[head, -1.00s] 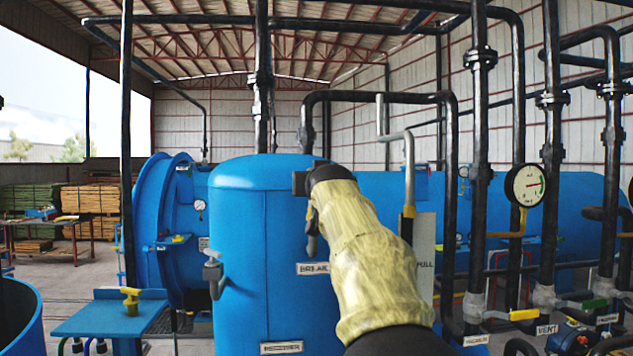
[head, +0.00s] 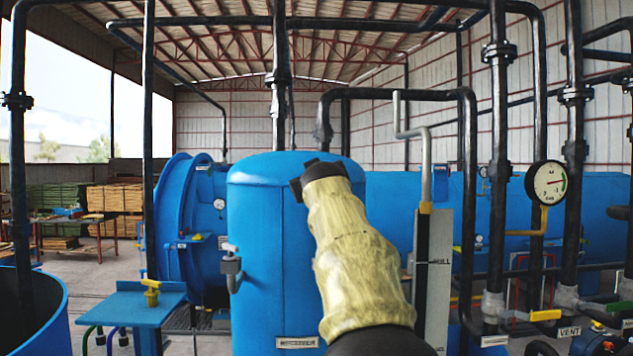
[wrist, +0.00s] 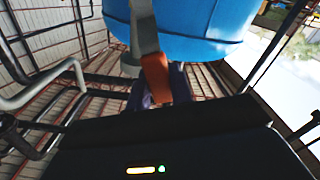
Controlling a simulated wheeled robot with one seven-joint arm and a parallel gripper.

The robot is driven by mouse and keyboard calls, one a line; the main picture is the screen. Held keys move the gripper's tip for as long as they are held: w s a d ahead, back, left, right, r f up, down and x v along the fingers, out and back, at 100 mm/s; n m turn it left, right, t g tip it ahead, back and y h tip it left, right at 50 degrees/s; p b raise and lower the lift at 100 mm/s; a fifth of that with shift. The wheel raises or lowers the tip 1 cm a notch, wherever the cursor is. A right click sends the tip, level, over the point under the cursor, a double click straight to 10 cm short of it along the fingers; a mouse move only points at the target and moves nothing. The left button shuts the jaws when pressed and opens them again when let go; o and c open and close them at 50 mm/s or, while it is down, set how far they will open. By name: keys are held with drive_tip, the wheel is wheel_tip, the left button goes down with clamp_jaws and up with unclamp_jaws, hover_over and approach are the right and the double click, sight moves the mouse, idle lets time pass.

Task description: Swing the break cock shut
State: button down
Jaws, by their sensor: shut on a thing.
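The break cock's lever shows in the wrist view as a grey flat bar with an orange-brown grip (wrist: 156,78), in front of the blue receiver tank (head: 265,240). My gripper (wrist: 163,98) is shut on that grip; its fingers are dark and only partly seen. In the head view my gripper is up against the tank's upper front, and my yellow-sleeved arm hides the cock and its label. The cock's body and exact angle cannot be made out.
A grey bent pipe with a yellow collar (head: 425,208) rises right of my arm, beside an upright plate (head: 438,280). Black pipes and a pressure gauge (head: 549,182) stand further right. A blue stand with a yellow valve (head: 151,291) is left of the tank.

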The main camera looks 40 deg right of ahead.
drive_tip(key=w+a+f+n+b, duration=0.3)
drive_tip(key=f+n, duration=0.5)
drive_tip(key=n, duration=0.5)
drive_tip(key=shift+w+a+f+n+b, duration=0.15)
drive_tip(key=shift+a+f+n+b, duration=0.2)
drive_tip(key=shift+a+b, duration=0.5)
drive_tip(key=shift+d, duration=0.1)
drive_tip(key=c, duration=1.2)
unclamp_jaws()
drive_tip(key=shift+c, duration=0.2)
drive_tip(key=b+v, duration=0.6)
drive_tip(key=v, duration=1.1)
